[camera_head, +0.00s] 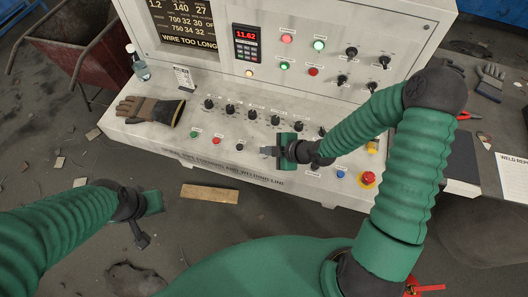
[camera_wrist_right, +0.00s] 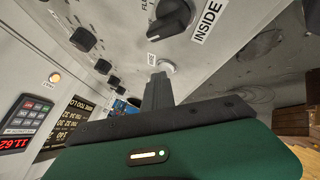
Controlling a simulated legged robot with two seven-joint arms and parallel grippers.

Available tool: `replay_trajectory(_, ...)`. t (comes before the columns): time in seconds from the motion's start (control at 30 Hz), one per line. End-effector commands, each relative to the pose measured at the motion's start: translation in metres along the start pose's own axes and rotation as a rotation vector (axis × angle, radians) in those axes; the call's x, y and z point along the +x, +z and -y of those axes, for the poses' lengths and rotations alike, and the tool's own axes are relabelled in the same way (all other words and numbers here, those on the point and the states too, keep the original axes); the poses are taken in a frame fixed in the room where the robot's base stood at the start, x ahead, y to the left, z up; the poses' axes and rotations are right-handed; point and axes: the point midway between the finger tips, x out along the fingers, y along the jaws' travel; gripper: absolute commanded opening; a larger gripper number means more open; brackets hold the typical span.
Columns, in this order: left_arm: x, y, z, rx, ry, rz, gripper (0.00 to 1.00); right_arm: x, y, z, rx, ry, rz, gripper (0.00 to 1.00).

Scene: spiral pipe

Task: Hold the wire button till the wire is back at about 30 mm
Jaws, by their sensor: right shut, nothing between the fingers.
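The grey control console (camera_head: 140,128) carries rows of black knobs and coloured buttons. My right gripper (camera_head: 268,152) is over the front of the console, fingers shut with nothing between them. In the right wrist view its fingertips (camera_wrist_right: 158,82) are close to a small pale round button (camera_wrist_right: 167,66); I cannot tell whether they touch it. The screen (camera_head: 183,22) reads "WIRE TOO LONG".
A red meter (camera_head: 246,42) reads 11.62. A work glove (camera_head: 150,110) and a small bottle (camera_head: 138,63) are on the console's left. A red emergency button (camera_head: 367,179) is right of my right gripper. A wood plank (camera_head: 210,194) lies on the floor.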

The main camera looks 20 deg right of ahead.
Motion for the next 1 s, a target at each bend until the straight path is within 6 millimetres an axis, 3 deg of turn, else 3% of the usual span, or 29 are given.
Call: replay_trajectory(1.0,-0.015,-0.003,0.000,0.000,0.000,0.000,0.36,-0.011,-0.008,-0.008,0.000,0.000,0.000,0.00)
